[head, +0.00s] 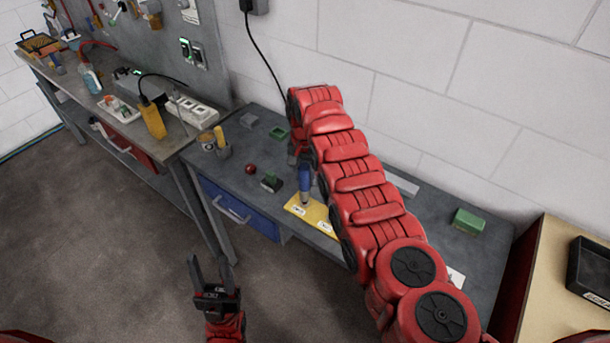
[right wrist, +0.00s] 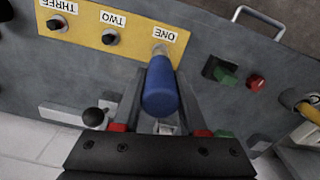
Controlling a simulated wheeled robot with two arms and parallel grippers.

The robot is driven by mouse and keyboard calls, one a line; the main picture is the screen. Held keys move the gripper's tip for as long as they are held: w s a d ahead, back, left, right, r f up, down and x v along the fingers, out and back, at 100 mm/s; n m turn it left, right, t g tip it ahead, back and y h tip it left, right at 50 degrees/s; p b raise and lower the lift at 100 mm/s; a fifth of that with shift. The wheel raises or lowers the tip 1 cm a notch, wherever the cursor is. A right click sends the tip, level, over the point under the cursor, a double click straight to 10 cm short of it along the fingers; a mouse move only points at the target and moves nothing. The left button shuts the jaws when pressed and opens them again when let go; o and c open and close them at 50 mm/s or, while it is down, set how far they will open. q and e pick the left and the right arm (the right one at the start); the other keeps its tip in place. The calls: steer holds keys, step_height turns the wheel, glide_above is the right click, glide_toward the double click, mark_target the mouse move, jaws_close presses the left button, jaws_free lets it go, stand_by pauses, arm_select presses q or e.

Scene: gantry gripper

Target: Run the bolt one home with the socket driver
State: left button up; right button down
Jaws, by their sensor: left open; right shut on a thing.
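The socket driver (head: 304,178) has a blue handle and stands roughly upright with its lower end over the yellow plate (head: 297,211). My right gripper (right wrist: 158,92) is shut on the blue handle (right wrist: 161,88). In the right wrist view, the driver's grey end points at the spot beside the label ONE (right wrist: 165,35). Bolt one is hidden under the driver, and I cannot tell whether the socket is seated on it. Bolt two (right wrist: 110,37) and bolt three (right wrist: 57,22) are dark heads beside their labels. My left gripper (head: 213,270) is open and empty, over the floor before the bench.
A blue drawer (head: 240,210) sits below. My right arm covers the bench's middle.

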steer(key=shift+f, duration=0.1)
steer(key=shift+f+b, duration=0.7)
steer(key=shift+f, duration=0.1)
steer(key=shift+r, duration=0.1)
steer(key=shift+f+b, duration=0.3)
steer(key=shift+b, duration=0.55)
stand_by(0.5)
steer(key=shift+s+f+b, duration=0.1)
steer(key=shift+f+b, duration=0.05)
steer(key=shift+b, duration=1.25)
stand_by(0.8)
